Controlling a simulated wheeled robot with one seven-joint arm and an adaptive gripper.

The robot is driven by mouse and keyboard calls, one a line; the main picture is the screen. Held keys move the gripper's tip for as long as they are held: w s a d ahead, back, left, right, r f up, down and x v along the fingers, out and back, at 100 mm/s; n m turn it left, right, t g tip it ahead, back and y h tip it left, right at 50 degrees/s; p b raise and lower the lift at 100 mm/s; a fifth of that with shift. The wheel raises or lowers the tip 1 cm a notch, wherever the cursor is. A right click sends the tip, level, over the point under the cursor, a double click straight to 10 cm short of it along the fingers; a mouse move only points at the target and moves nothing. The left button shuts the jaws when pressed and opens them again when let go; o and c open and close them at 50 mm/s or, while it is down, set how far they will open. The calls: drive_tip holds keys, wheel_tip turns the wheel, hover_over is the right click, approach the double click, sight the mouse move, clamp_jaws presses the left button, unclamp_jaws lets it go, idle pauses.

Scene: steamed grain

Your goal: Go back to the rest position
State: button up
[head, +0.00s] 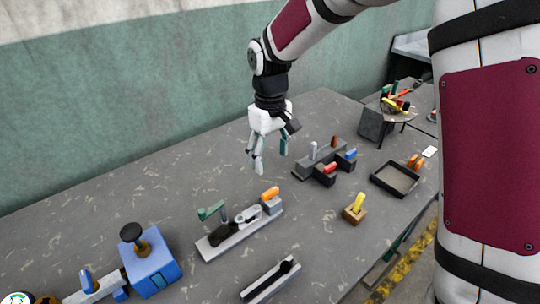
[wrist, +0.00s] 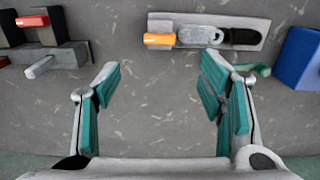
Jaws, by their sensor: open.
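My gripper (head: 268,158) hangs from my arm above the grey table (head: 150,205), pointing down. It is open and nothing is between its fingers. In the wrist view, the teal finger pads of my gripper (wrist: 165,95) stand wide apart over bare table. A grey plate fixture (head: 239,235) with a green lever, a black part and an orange handle lies below and in front of the gripper in the head view. It also shows at the top of the wrist view (wrist: 258,33).
A blue box with a black knob (head: 152,270) stands front left. To the right are a grey block with handles (head: 320,160), a black tray (head: 372,178), a yellow-handled wooden block (head: 354,212) and a small round stand (head: 396,110). A green-and-white wall runs behind the table.

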drive_tip(key=s+d+r+m+t, duration=0.2)
drive_tip(key=s+d+r+m, duration=0.1)
drive_tip(key=s+d+r, duration=0.65)
drive_tip(key=s+d+r+m+t, duration=0.1)
drive_tip(key=s+d+r+m, duration=0.1)
drive_tip(key=s, duration=0.6)
drive_tip(key=s+d+r+m+t, duration=0.2)
drive_tip(key=s+d+r, duration=0.1)
drive_tip(key=s, duration=0.5)
drive_tip(key=shift+s+r, duration=0.15)
drive_tip(key=shift+r, duration=0.3)
